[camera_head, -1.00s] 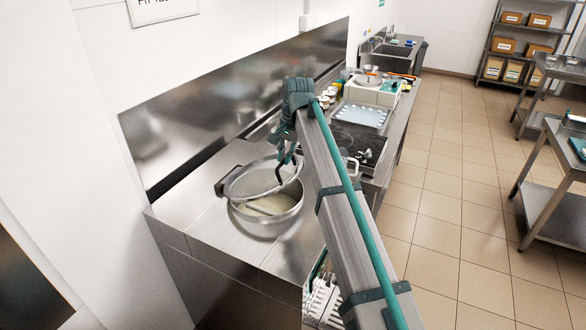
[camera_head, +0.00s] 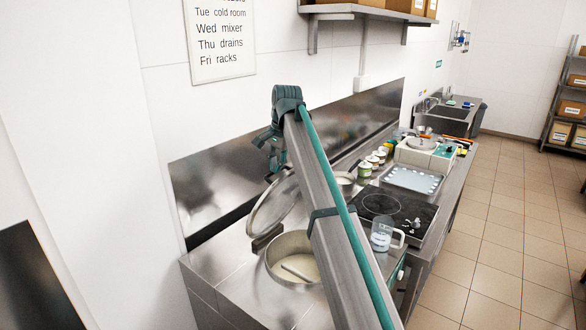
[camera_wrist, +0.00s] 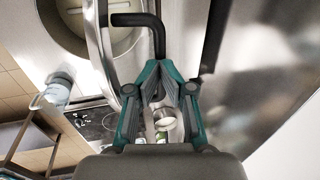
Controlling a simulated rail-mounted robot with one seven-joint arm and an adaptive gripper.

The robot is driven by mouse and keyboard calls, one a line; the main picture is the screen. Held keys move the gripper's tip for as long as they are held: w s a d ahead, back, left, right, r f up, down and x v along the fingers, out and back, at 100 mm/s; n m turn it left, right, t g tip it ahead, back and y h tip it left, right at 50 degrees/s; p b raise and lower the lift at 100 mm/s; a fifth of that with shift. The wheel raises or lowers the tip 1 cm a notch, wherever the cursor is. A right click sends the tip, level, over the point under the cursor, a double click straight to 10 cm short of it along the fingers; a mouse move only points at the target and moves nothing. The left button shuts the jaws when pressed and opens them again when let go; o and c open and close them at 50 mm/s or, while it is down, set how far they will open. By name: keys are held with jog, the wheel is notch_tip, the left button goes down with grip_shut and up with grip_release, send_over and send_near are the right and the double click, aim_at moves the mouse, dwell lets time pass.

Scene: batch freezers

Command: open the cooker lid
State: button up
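The cooker (camera_head: 294,242) is a round steel pot set in the counter, with pale contents and a light stick-like thing inside. Its round lid (camera_head: 272,212) stands steeply tilted up at the back left of the opening, which is largely uncovered. In the wrist view the lid's rim (camera_wrist: 104,48) runs down left of centre, with the cooker (camera_wrist: 72,42) beyond it. The lid's black bent handle (camera_wrist: 154,30) runs down between my fingertips. My gripper (camera_wrist: 160,72) is closed around it; the exact contact is partly hidden. In the head view my gripper (camera_head: 274,160) is above the lid.
A steel backsplash (camera_head: 215,180) rises close behind the lid. Right of the cooker are a clear jug (camera_head: 383,234), a black hob (camera_head: 397,212), a tray (camera_head: 413,179) and several small jars (camera_head: 371,164). My arm hides part of the counter. The floor at right is clear.

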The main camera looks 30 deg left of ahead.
jog(key=shift+o, duration=1.2)
jog(key=shift+s+a+f, duration=0.1)
jog(key=shift+s+f, duration=0.1)
jog(key=shift+f, duration=0.3)
jog(key=shift+s+a+f, duration=0.1)
jog(key=shift+s+f, duration=0.05)
jog(key=shift+f, duration=0.3)
jog(key=shift+w+a+f, duration=0.2)
jog(key=shift+w+f, duration=0.05)
jog(key=shift+f, duration=0.05)
jog(key=shift+d+r, duration=0.15)
jog(key=shift+r, duration=0.05)
jog(key=shift+w+r, duration=0.1)
jog(key=shift+r, duration=0.05)
jog(key=w+a+r+p, duration=0.1)
jog(key=a+r+p, duration=0.2)
jog(key=a+r, duration=0.3)
jog(key=shift+w+a+r, duration=0.15)
jog(key=shift+a+r, duration=0.05)
jog(key=shift+a, duration=2.15)
